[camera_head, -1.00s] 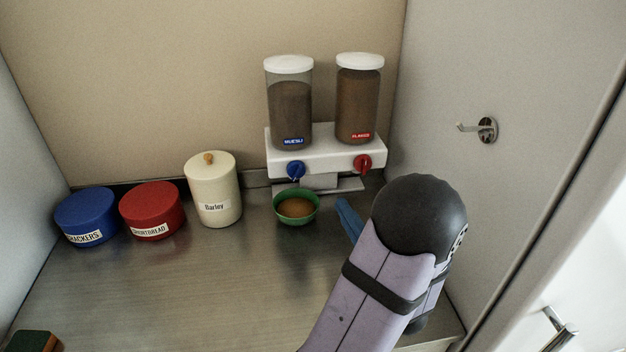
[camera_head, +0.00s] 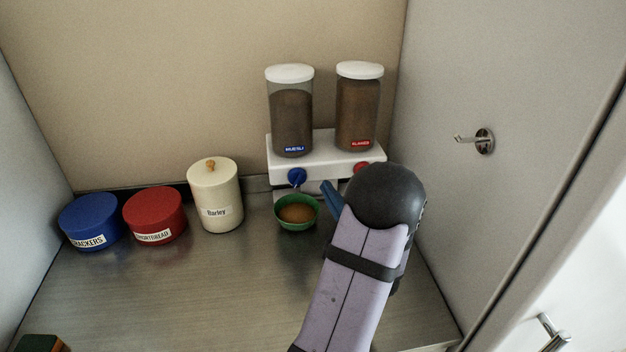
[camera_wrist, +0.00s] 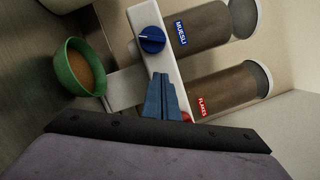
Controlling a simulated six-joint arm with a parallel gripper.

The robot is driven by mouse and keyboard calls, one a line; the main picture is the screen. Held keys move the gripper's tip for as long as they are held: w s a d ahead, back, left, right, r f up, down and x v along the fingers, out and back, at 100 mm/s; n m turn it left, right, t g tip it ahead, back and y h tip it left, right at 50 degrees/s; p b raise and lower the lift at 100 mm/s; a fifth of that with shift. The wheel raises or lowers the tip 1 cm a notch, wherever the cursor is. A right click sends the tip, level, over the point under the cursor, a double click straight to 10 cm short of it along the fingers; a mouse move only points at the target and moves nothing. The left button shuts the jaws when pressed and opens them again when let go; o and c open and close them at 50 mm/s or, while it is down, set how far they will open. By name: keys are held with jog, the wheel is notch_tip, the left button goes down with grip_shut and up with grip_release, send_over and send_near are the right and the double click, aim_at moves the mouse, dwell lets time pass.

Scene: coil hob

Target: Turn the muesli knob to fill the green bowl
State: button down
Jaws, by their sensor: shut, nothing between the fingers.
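The muesli dispenser (camera_head: 291,120) has a blue label and a white lid, and brown contents fill much of it. Its blue knob (camera_head: 297,177) is on the front of the white base; the knob also shows in the wrist view (camera_wrist: 152,40). The green bowl (camera_head: 287,222) stands on the counter below the knob with brown contents inside; it also shows in the wrist view (camera_wrist: 66,66). My gripper (camera_wrist: 161,78) has blue fingers, shut and empty. In the head view its fingers (camera_head: 328,188) are right of the bowl and the blue knob, apart from both.
The flakes dispenser (camera_head: 357,110) stands right of the muesli; its red knob (camera_head: 361,168) is partly hidden by my arm. The barley jar (camera_head: 214,190), red shortbread tin (camera_head: 154,212) and blue crackers tin (camera_head: 89,220) stand left. A hook (camera_head: 483,141) is on the right wall.

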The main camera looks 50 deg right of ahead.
aim_at(297, 178)
jog(key=shift+x, duration=0.85)
jog(key=shift+w+a+r+p, duration=0.65)
jog(key=shift+a+r+p, duration=0.05)
jog(key=shift+a+p, duration=0.15)
jog(key=shift+w+a+r, duration=0.25)
jog(key=shift+w+a, duration=0.2)
jog(key=shift+a, duration=0.05)
